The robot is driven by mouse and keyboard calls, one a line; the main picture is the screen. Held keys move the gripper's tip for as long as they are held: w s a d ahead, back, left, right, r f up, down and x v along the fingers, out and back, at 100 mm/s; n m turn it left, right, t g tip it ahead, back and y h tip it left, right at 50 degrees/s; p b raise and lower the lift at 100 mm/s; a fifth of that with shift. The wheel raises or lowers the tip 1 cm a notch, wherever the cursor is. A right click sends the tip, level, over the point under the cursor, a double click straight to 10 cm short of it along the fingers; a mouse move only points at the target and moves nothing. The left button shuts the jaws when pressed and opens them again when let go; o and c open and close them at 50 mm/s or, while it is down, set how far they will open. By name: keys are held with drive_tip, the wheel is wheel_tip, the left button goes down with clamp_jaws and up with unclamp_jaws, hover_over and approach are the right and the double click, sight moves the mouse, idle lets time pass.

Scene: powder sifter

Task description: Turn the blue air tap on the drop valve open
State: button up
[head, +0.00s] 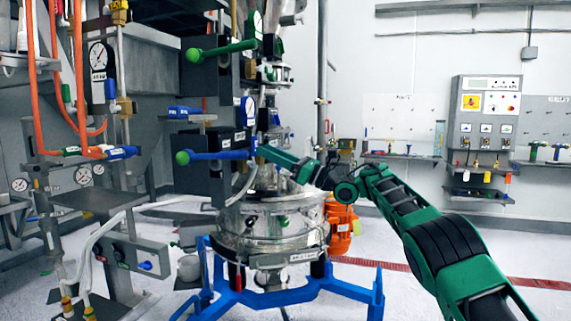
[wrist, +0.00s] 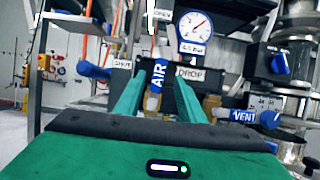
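The blue air tap (wrist: 157,76), lettered AIR, shows in the wrist view between the two teal fingers of my gripper (wrist: 158,88). The fingers are apart, one on each side of the tap, with gaps visible beside it. A SHUT label (wrist: 122,64) is left of the tap, an OPEN label (wrist: 161,14) above and a DROP label (wrist: 190,73) to its right. In the head view my gripper (head: 262,151) reaches in from the right to the valve column, at the right end of a blue lever (head: 215,155) with a green knob. The tap's pivot is hidden.
A blue-rimmed gauge (wrist: 195,27) stands just above the tap. A blue VENT tap (wrist: 262,118) is to the right. The steel sifter (head: 272,225) on its blue frame (head: 270,297) stands below my arm. Pipework and orange hoses (head: 80,80) crowd the left.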

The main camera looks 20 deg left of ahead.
drive_tip(key=shift+v, duration=2.45)
drive_tip(key=shift+w, duration=0.1)
